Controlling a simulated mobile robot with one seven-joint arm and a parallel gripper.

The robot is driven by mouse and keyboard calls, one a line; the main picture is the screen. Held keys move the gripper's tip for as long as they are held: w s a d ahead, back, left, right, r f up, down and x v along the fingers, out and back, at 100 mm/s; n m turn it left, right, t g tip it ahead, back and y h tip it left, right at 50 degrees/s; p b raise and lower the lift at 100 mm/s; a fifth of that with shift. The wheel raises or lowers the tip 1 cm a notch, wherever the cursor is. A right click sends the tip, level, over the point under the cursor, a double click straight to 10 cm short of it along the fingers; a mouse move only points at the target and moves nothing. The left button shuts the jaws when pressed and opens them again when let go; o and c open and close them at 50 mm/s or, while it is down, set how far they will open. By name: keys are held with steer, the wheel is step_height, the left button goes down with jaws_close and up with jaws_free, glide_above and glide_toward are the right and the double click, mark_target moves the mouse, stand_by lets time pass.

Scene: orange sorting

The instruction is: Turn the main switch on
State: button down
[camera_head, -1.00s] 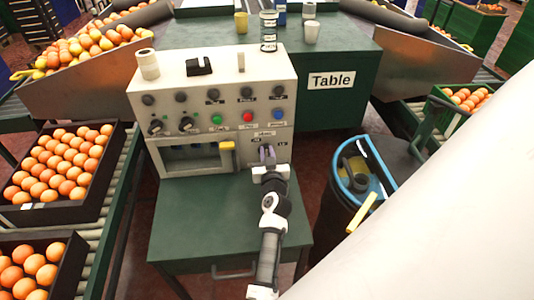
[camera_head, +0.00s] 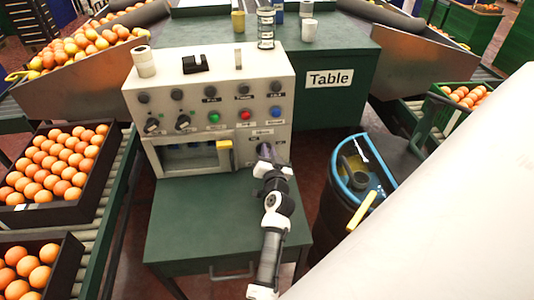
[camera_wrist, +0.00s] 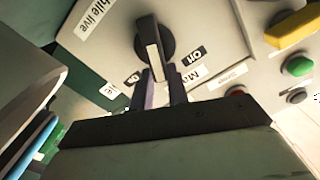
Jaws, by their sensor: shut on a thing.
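The main switch (camera_wrist: 154,38) is a round black rotary knob with a raised handle and a pale stripe on the control panel. In the wrist view its handle points down between my fingers, slightly tilted. My gripper (camera_wrist: 165,88) is shut on the lower end of the handle, with one purple-grey finger on each side. White labels around the knob are partly hidden by the fingers. In the head view my gripper (camera_head: 266,153) is at the lower right of the beige control box (camera_head: 205,80), and it covers the switch.
The box stands on a green table (camera_head: 195,215). A yellow handle (camera_head: 225,155) is left of my gripper, and it shows in the wrist view (camera_wrist: 293,29). Green (camera_wrist: 299,66) and red (camera_wrist: 236,91) buttons are nearby. A blue-rimmed bin (camera_head: 360,165) stands at right.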

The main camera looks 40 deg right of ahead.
steer(key=shift+s+d+f+m, duration=0.15)
steer(key=shift+d+m, duration=0.05)
steer(key=shift+m, duration=1)
steer(key=c, duration=1.4)
jaws_free()
steer(key=shift+o, duration=0.2)
steer(key=b+v, duration=0.3)
steer(key=v, duration=1)
steer(key=shift+s, duration=0.4)
steer(key=shift+o, duration=0.4)
steer(key=shift+a, duration=0.15)
